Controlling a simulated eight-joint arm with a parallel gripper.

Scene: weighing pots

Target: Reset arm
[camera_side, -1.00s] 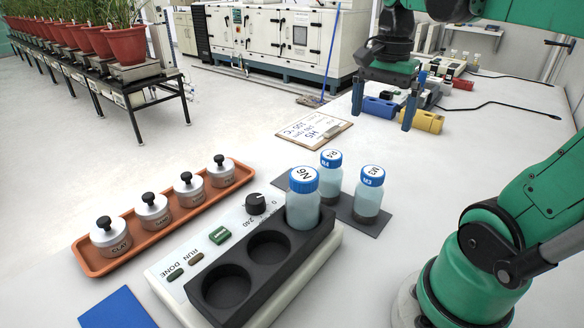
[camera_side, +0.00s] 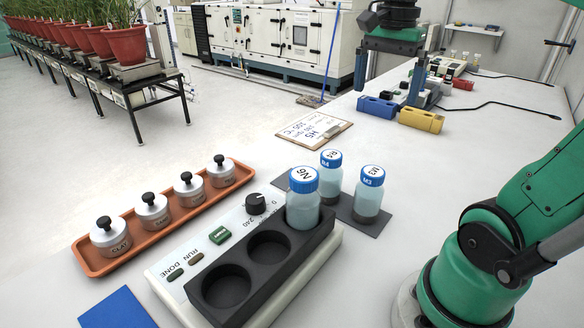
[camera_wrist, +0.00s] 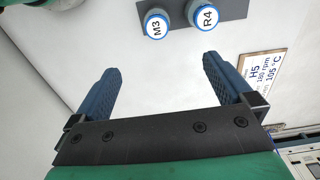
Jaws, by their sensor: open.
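My gripper (camera_side: 387,88) is open and empty, raised above the far part of the bench in the side view. In the wrist view its two blue fingers (camera_wrist: 160,68) are spread wide with only bare bench between them. Bottle N6 (camera_side: 303,207), with a blue cap, stands upright in the rear well of the black holder (camera_side: 262,275); the other two wells are empty. Bottles R4 (camera_side: 330,182) and M3 (camera_side: 368,198) stand upright on a dark mat (camera_side: 359,225). Their caps also show in the wrist view, R4 (camera_wrist: 206,16) and M3 (camera_wrist: 156,24), beyond my fingers.
The control box (camera_side: 168,290) carries the holder. An orange tray (camera_side: 100,268) at left holds several lidded pots. A blue pad (camera_side: 118,310) lies in front. A clipboard (camera_side: 314,129) lies behind the bottles. Blue and yellow blocks (camera_side: 421,120) lie near my gripper. The middle bench is clear.

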